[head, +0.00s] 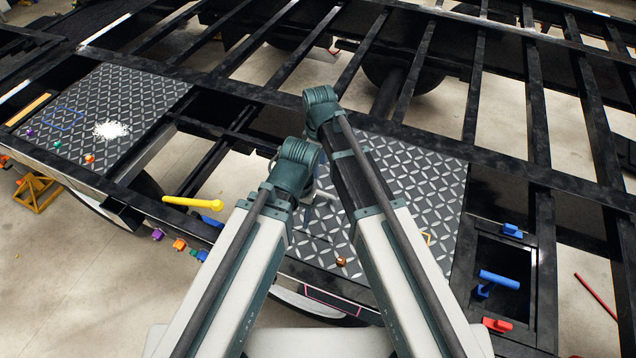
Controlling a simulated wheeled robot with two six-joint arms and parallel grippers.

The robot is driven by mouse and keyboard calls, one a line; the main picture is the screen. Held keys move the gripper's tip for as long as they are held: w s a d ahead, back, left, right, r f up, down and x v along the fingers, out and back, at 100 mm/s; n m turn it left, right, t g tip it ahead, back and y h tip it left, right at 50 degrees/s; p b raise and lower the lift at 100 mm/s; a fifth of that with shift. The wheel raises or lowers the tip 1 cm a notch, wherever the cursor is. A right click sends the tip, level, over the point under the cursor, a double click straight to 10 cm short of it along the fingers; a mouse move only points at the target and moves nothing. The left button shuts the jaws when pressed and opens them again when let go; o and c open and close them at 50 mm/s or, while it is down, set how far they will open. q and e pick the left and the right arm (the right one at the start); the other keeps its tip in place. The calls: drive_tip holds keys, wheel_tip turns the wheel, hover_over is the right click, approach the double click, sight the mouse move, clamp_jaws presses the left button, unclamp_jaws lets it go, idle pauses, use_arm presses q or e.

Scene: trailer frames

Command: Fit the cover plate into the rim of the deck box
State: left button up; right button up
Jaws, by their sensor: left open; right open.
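A dark rectangular deck box (486,249) is set in the frame at the right. A blue bar handle (500,279) on a short blue post stands within its outline. The dark surface under the handle may be the cover plate, but I cannot tell whether it is seated in the rim or apart from it. A blue block (512,230) is at the box's far edge and a red block (497,324) at its near edge. Both my arms reach up through the middle, left of the box. Their folded links hide both grippers, so I cannot make out any fingers.
A patterned tread plate (430,185) lies left of the box, partly behind my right arm. Another tread plate (140,95) is at the far left. A yellow bar (190,203) sticks out by the near edge. Black beams (475,90) with open gaps fill the back.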

sight(319, 191)
use_arm(q)
wheel_tip(319, 191, down, 8)
drive_tip(key=b, duration=0.8)
drive_tip(key=shift+f+b, duration=0.25)
drive_tip(key=shift+b, duration=0.1)
use_arm(e)
wheel_tip(319, 191, down, 8)
drive_tip(key=shift+f, duration=0.25)
use_arm(q)
drive_tip(key=shift+f, duration=0.1)
use_arm(e)
drive_tip(key=shift+f, duration=0.15)
use_arm(q)
wheel_tip(319, 191, down, 5)
drive_tip(key=b, duration=0.5)
use_arm(e)
wheel_tip(319, 191, down, 5)
drive_tip(key=shift+f, duration=0.1)
clamp_jaws()
